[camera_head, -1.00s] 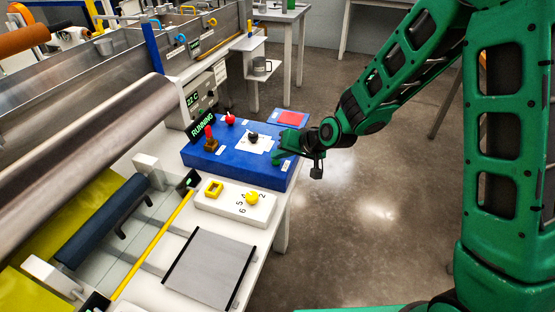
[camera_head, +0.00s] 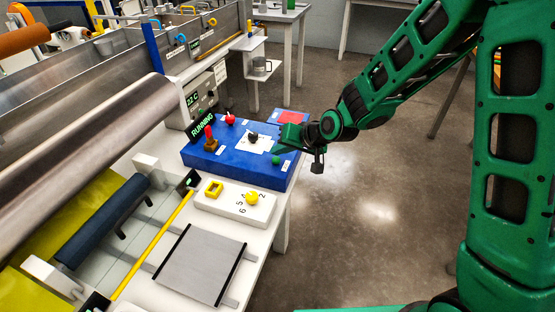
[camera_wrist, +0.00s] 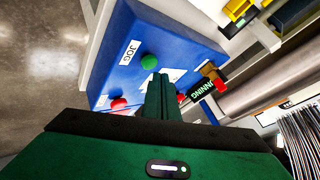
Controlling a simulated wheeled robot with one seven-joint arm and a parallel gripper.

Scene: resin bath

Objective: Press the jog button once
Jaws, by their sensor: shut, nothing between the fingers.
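The blue control box (camera_head: 240,168) sits on the white table. Its green button (camera_head: 276,160) is on the right part of the top face. In the wrist view the green button (camera_wrist: 150,62) stands beside a white label reading JOG (camera_wrist: 130,52). My gripper (camera_head: 284,141) is shut and empty, just behind the green button in the head view. In the wrist view my closed fingers (camera_wrist: 160,82) point toward the box, with the green button clear of them near their tips. The exact gap is hard to judge.
A white panel with a yellow knob (camera_head: 252,198) lies in front. The large metal roller (camera_head: 90,150) is at left.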

